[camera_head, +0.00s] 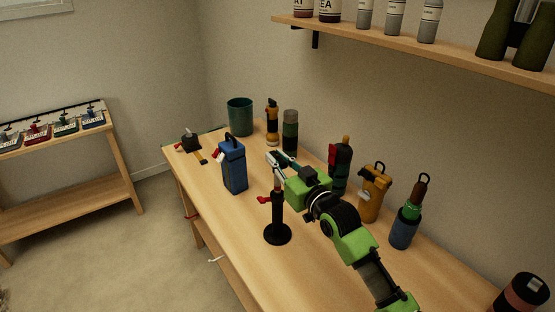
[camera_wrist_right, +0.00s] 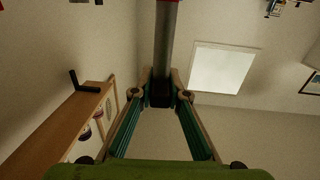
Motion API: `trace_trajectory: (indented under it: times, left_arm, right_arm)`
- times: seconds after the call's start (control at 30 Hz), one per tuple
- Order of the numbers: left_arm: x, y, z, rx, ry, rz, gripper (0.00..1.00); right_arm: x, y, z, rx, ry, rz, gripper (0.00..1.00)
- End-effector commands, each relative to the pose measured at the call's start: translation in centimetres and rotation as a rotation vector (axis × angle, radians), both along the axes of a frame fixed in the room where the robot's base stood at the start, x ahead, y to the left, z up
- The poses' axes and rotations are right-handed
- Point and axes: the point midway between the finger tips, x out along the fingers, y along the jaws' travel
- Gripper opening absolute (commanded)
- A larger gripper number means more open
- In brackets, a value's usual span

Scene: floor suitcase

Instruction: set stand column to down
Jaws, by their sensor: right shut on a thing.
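The stand (camera_head: 277,212) is upright on the wooden table, with a round black base, a black tube and a red lever on its left side. A thin light column (camera_head: 278,179) rises from the tube. My green right gripper (camera_head: 273,160) is at the top of the column, reaching in from the right. In the wrist view, the right gripper's fingertips (camera_wrist_right: 160,92) are closed on a dark part at the end of a grey column (camera_wrist_right: 165,45). How far the column sits inside the tube is hard to tell. My left gripper is not in view.
A blue canister (camera_head: 233,168) stands left of the stand. An orange container (camera_head: 372,195) and a blue-green bottle (camera_head: 405,228) stand on the right. Several bottles line a wall shelf (camera_head: 430,58) above. The table front around the base is clear.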

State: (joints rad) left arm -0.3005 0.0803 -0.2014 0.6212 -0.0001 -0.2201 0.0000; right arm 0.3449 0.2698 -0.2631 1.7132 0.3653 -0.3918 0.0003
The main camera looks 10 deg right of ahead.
Motion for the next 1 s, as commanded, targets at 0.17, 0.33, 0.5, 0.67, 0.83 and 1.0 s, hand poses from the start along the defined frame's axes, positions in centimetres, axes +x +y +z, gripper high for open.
trace_trajectory:
  times: [0.17,0.33,0.5,0.67,0.83,1.0]
  left_arm:
    - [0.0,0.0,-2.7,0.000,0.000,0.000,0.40]
    - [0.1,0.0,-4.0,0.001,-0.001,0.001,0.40]
    - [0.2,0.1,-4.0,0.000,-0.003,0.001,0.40]
    - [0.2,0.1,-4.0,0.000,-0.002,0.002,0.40]
    - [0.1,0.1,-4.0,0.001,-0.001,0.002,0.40]
    - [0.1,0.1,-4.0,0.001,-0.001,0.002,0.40]
  right_arm:
    - [0.0,0.0,-5.2,-0.004,0.015,-0.001,0.00]
    - [0.0,0.0,-8.0,-0.005,0.014,-0.001,0.00]
    - [0.0,0.0,-8.5,-0.005,0.015,-0.001,0.00]
    - [-0.1,0.0,-8.6,-0.005,0.019,-0.001,0.00]
    - [-0.1,0.0,-8.5,-0.005,0.018,0.000,0.32]
    - [0.0,0.0,-8.2,-0.003,0.012,-0.001,0.32]
